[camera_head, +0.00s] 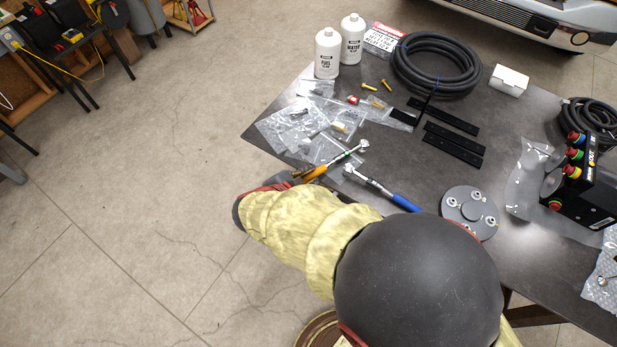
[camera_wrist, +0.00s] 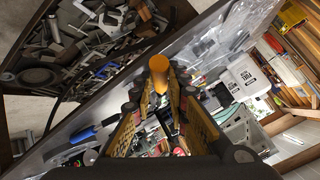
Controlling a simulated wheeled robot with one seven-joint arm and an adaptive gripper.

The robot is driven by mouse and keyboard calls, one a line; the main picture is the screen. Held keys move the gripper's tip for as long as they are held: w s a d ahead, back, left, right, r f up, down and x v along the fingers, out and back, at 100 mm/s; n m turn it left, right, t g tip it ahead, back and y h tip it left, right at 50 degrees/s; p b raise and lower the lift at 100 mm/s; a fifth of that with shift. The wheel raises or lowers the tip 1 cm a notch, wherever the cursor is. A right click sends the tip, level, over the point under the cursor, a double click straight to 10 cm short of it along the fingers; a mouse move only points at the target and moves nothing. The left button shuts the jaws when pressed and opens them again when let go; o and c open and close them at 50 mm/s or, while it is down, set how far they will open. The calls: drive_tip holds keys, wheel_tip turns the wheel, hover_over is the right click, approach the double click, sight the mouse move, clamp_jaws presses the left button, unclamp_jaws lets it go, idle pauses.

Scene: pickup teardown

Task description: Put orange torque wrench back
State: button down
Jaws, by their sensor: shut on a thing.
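The orange torque wrench (camera_head: 317,171) shows in the head view at the table's near left edge, its metal head pointing up and right over plastic bags. My gripper (camera_head: 299,174) is at its handle end and mostly hidden behind my arm. In the wrist view my gripper (camera_wrist: 161,90) is shut on the wrench, with the rounded orange handle end (camera_wrist: 158,63) between the fingers. I cannot tell whether the wrench's head touches the table. A blue-handled torque wrench (camera_head: 383,191) lies on the table just right of it and shows in the wrist view (camera_wrist: 82,136).
The dark table (camera_head: 350,205) holds clear bags (camera_head: 290,127), two white bottles (camera_head: 327,54), a hose coil (camera_head: 437,66), black strips (camera_head: 454,145), a round grey flange (camera_head: 469,212) and a control box (camera_head: 580,180). A car bumper (camera_head: 540,28) stands behind.

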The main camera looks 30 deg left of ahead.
drive_tip(key=c, duration=1.7)
unclamp_jaws()
drive_tip(key=shift+c, duration=0.2)
drive_tip(key=d+p+v, duration=0.1)
drive_tip(key=p+v, duration=0.2)
drive_tip(key=v, duration=0.9)
drive_tip(key=w+a+r+n+y, duration=0.2)
drive_tip(key=w+r+y, duration=0.3)
drive_tip(key=w+r, duration=0.8)
drive_tip(key=w+d+r+n+y, duration=0.3)
drive_tip(key=d+r, duration=0.3)
drive_tip(key=r, duration=0.3)
drive_tip(key=s+d+n+g+h, duration=0.1)
drive_tip(key=s+d, duration=0.4)
drive_tip(key=d, duration=0.7)
drive_tip(key=s+d+f+g+h, duration=0.1)
drive_tip(key=s+d+h, duration=0.3)
drive_tip(key=d, duration=0.8)
drive_tip(key=s+d+f+n+g+h, duration=0.1)
drive_tip(key=s+d, duration=0.5)
drive_tip(key=d, duration=0.6)
drive_tip(key=shift+d+f+n+g+h, duration=0.2)
drive_tip(key=shift+d+n+g+h, duration=0.15)
drive_tip(key=shift+g+h, duration=0.35)
